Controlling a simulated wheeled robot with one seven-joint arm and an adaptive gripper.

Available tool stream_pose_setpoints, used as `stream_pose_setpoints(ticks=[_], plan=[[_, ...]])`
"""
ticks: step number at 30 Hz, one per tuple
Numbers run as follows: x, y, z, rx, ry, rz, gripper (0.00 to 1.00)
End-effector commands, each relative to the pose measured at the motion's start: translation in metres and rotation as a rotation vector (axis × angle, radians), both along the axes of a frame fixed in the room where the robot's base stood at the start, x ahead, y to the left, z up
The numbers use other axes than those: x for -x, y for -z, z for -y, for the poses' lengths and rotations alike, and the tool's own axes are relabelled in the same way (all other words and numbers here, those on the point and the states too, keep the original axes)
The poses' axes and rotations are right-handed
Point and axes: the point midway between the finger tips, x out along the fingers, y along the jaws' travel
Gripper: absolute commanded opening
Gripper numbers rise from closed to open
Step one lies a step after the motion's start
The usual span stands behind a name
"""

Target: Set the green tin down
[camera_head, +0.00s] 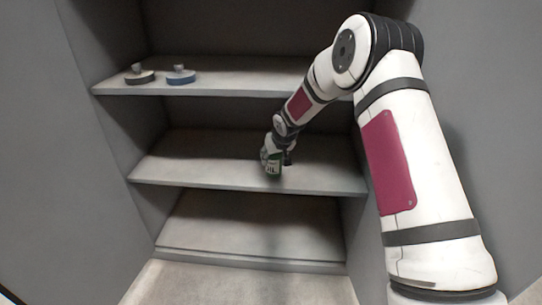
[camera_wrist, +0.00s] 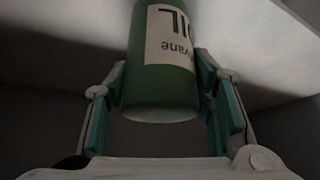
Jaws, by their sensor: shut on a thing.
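The green tin (camera_wrist: 160,95) with a pale lettered label fills the upper middle of the wrist view. My gripper (camera_wrist: 163,90) is shut on it, one finger on each side. In the head view the green tin (camera_head: 273,166) shows small at the middle shelf (camera_head: 220,175), near its front edge. My gripper (camera_head: 268,152) is around it there, partly hiding it. I cannot tell whether the tin's base touches the shelf.
The upper shelf (camera_head: 230,80) holds a dark round object (camera_head: 139,76) and a blue round object (camera_head: 181,77) at its left. The middle shelf is otherwise clear. The lower shelf (camera_head: 250,228) looks empty. Grey side walls (camera_head: 85,150) close in the shelves.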

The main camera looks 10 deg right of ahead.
Motion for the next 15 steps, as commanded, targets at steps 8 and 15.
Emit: stream_pose_setpoints(ticks=[8, 15], plan=[[-0.036, 0.002, -0.003, -0.001, 0.002, 0.002, 0.08], [-0.034, 0.014, -0.003, 0.0, 0.0, 0.003, 0.08]])
